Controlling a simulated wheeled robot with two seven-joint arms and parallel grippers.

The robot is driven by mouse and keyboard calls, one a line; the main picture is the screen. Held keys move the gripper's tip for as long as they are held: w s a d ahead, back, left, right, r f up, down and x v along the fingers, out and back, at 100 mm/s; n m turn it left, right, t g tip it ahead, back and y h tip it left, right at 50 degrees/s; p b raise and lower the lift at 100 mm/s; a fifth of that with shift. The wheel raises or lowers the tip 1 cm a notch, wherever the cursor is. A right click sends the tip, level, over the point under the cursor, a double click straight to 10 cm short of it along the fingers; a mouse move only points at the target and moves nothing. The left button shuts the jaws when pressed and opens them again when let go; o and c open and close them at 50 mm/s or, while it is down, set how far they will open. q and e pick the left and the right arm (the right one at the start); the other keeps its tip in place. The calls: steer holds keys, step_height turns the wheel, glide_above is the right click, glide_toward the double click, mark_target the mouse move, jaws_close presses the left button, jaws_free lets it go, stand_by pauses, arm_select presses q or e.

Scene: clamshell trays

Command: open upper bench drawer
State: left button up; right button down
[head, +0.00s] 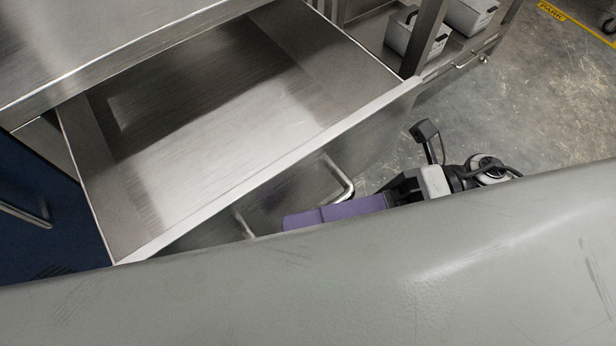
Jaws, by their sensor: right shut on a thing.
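The upper bench drawer (200,130) is a wide stainless steel drawer, pulled well out from under the steel bench top (90,40). Its inside is bare and shows as empty. Its front carries a bent metal bar handle (342,178), partly covered by my gripper. My right gripper (300,218), with purple fingers, reaches in from the right below the drawer's front edge and is shut on the handle. The exact contact is hidden from above. My left gripper is not in view.
A blue cabinet (40,190) with a bar handle stands at the left. Grey metal boxes (415,35) sit on a lower shelf at the top right. Concrete floor (540,100) is open to the right, with a yellow marking strip (568,20) at the far corner.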

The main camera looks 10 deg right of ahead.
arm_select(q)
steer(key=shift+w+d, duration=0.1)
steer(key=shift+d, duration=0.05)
arm_select(e)
steer(key=shift+s+d, duration=0.2)
steer(key=shift+s, duration=0.3)
steer(key=c, duration=1.8)
jaws_free()
arm_select(q)
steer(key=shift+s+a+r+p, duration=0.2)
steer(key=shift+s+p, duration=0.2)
steer(key=shift+p, duration=0.2)
arm_select(e)
steer(key=d, duration=1)
steer(key=shift+w+d+f, duration=0.15)
steer(key=shift+w+f, duration=0.05)
steer(key=shift+f, duration=0.15)
